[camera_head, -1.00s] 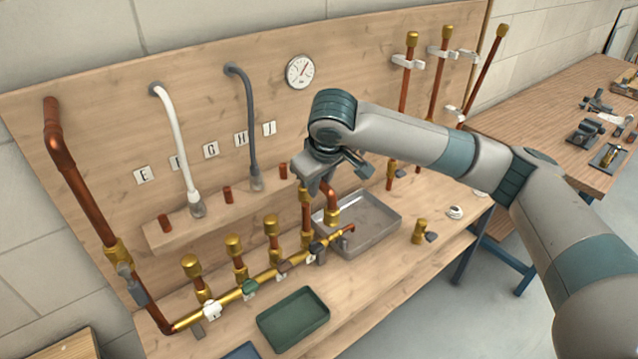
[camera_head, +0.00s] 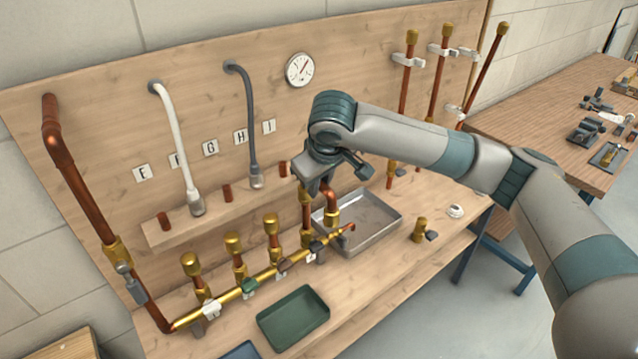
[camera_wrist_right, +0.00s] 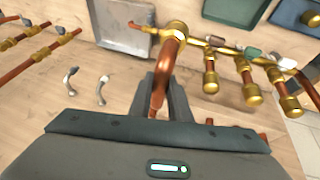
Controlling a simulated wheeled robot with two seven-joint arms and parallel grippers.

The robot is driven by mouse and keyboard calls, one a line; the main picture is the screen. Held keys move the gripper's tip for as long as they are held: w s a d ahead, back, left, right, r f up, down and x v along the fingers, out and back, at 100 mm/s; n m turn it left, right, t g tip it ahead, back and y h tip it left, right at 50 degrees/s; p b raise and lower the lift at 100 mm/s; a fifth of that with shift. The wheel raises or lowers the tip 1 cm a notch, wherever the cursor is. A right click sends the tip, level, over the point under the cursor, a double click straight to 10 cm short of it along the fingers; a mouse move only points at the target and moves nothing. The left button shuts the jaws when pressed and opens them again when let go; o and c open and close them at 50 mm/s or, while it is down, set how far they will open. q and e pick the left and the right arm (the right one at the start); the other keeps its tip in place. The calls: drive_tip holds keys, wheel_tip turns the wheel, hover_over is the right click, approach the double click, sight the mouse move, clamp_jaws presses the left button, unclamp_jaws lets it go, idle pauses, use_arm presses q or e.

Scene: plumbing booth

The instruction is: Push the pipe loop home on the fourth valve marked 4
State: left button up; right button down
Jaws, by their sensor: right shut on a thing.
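My right gripper (camera_head: 318,186) is shut on the copper pipe loop (camera_head: 327,190), above the right end of the brass manifold. The loop's other brass-ended leg (camera_head: 331,216) hangs in front of the metal tray. In the right wrist view the loop (camera_wrist_right: 171,52) rises between the gripper's fingers (camera_wrist_right: 165,95) and hides part of the manifold. My left gripper is out of view.
Several capped valves (camera_head: 234,245) stand along the manifold to the left. A grey metal tray (camera_head: 385,235) lies behind the loop and a green tray (camera_head: 293,318) in front. A loose brass fitting (camera_head: 419,230) stands at the right. White and grey hoses (camera_head: 176,140) rise behind.

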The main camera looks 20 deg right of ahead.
drive_tip(key=shift+p, duration=0.3)
drive_tip(key=shift+s+f+b, duration=0.1)
drive_tip(key=shift+f+b, duration=0.3)
drive_tip(key=shift+f, duration=1.95)
idle(1.0)
drive_tip(key=c, duration=1.6)
unclamp_jaws()
drive_tip(key=shift+o, duration=0.2)
drive_tip(key=b+v, duration=0.4)
drive_tip(key=v, duration=1.3)
drive_tip(key=shift+r, duration=0.15)
drive_tip(key=shift+r, duration=0.15)
